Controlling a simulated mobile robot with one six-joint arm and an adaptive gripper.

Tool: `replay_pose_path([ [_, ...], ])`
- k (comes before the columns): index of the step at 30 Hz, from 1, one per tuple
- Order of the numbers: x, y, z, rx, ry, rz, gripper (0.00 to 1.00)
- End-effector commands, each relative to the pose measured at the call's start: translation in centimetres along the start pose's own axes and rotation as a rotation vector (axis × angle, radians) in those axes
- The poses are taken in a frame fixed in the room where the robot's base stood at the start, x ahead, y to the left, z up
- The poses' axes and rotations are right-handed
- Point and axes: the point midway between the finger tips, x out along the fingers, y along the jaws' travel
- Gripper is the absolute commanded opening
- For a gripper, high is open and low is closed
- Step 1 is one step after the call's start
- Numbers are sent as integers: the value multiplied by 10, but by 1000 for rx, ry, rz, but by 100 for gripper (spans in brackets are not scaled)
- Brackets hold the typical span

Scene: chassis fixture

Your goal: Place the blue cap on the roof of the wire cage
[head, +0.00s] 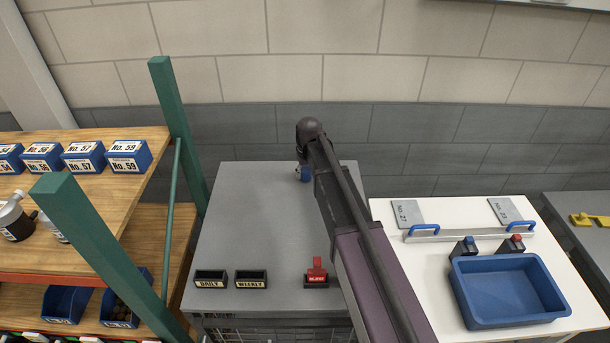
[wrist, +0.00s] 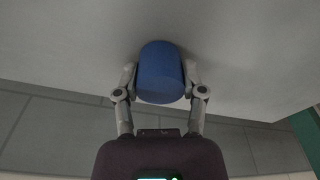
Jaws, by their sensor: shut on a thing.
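The blue cap (wrist: 161,73) is a short blue cylinder between the two fingers of my gripper (wrist: 160,78), which is shut on it. In the head view the cap (head: 304,177) shows at the end of my arm, over the far part of a flat grey top (head: 240,225). Wire mesh (head: 275,333) shows below the front edge of this top, so it looks like the roof of the wire cage. The cap is at or very close to the grey surface; I cannot tell whether it touches. My arm hides part of the top's right side.
Boxes marked DAILY (head: 210,279) and WEEKLY (head: 250,279) and a red-handled item (head: 316,274) stand along the top's front edge. A shelf rack with a green post (head: 178,130) is left. A white table with a blue tray (head: 507,290) is right. The top's middle is clear.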

Motion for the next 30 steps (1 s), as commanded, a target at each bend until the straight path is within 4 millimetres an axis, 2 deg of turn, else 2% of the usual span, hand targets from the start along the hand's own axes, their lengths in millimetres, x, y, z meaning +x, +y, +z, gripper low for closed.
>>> replay_pose_path([
  [12,4,-1,0,-1,0,0,32],
  [13,3,-1,0,-1,0,0,62],
  [15,3,-1,0,-1,0,0,83],
  [16,3,-1,0,-1,0,0,87],
  [30,2,-1,0,-1,0,0,87],
])
